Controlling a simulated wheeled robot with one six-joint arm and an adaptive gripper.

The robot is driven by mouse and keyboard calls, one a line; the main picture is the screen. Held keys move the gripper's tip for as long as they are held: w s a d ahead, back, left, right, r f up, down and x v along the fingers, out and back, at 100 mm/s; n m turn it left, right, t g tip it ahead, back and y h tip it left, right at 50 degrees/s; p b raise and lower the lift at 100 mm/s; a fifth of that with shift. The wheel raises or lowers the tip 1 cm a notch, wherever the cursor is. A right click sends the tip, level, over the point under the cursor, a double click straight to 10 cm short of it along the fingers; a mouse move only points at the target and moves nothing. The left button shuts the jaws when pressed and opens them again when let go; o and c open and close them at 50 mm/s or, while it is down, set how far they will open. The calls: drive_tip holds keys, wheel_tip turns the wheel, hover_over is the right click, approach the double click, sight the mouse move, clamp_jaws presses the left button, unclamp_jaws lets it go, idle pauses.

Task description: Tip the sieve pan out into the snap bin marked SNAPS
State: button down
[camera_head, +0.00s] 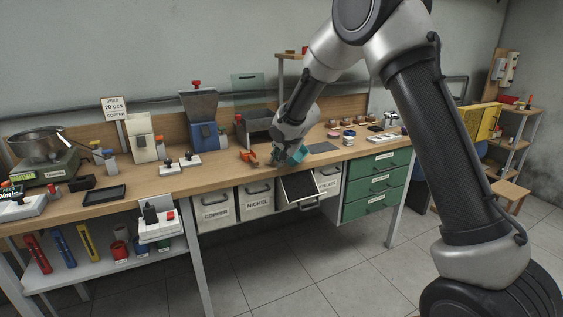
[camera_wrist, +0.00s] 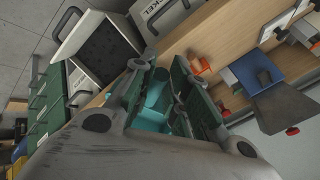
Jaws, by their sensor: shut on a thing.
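My gripper (camera_head: 289,153) is shut on a teal object (camera_head: 299,152), which also shows between the fingers in the wrist view (camera_wrist: 156,97). The fingers cover much of it, so I cannot tell its full shape or whether it is the sieve pan. My gripper is above the bench's front edge, close over a pulled-out, tilted bin (camera_head: 299,187) with a dark inside. This open bin also shows in the wrist view (camera_wrist: 100,50). Its label is not readable, and I cannot read SNAPS on any bin.
Bins marked COPPER (camera_head: 216,212) and NICKEL (camera_head: 257,204) hang left of the open bin; another labelled bin (camera_head: 329,181) is on its right. Green drawers (camera_head: 377,184) stand further right. Orange pieces (camera_head: 248,156) and a blue hopper machine (camera_head: 203,125) are on the wooden bench (camera_head: 215,178).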

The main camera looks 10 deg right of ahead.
drive_tip(key=shift+w+a+r+g+h, duration=0.2)
drive_tip(key=shift+a+r+g+h, duration=0.1)
drive_tip(key=shift+r+h, duration=0.1)
drive_tip(key=g+h, duration=0.1)
drive_tip(key=n+g+h, duration=0.1)
drive_tip(key=h, duration=0.1)
drive_tip(key=shift+d+g+h, duration=0.2)
drive_tip(key=shift+g+h, duration=0.1)
drive_tip(key=shift+s+d+n+g+h, duration=0.2)
drive_tip(key=shift+n+g+h, duration=0.3)
drive_tip(key=shift+h, duration=0.5)
drive_tip(key=shift+d, duration=0.1)
